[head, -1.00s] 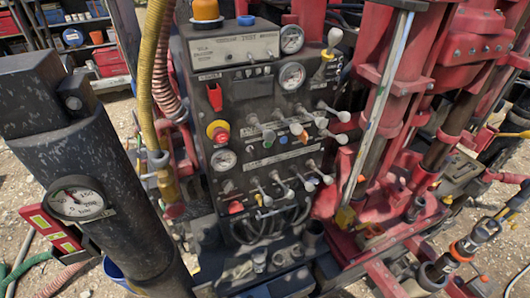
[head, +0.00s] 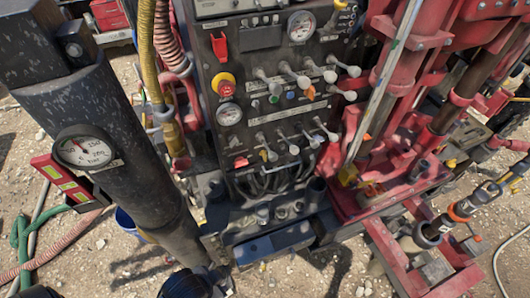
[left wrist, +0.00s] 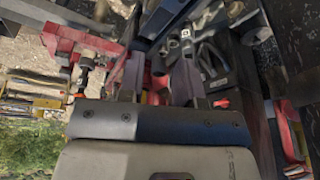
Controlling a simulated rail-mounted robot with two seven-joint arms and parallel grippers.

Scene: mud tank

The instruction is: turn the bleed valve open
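I cannot tell for sure which part is the bleed valve. A thick black pipe (head: 105,115) with a round white pressure gauge (head: 86,148) stands on the left in the head view. A dark fitting (head: 190,284) shows at the bottom edge by the pipe's lower end; its shape is unclear. My left gripper (left wrist: 160,68) shows in the left wrist view with its two dark fingers apart and nothing clearly held between them. Red and dark machine parts lie beyond the fingers. Neither gripper is clearly seen in the head view. My right gripper is not in view.
A black control panel (head: 262,110) with several levers, gauges and a red knob on yellow (head: 223,84) stands in the middle. A red drill frame (head: 400,150) fills the right. Hoses (head: 24,235) and a blue bucket (head: 127,220) lie at left. Gravel is open in front.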

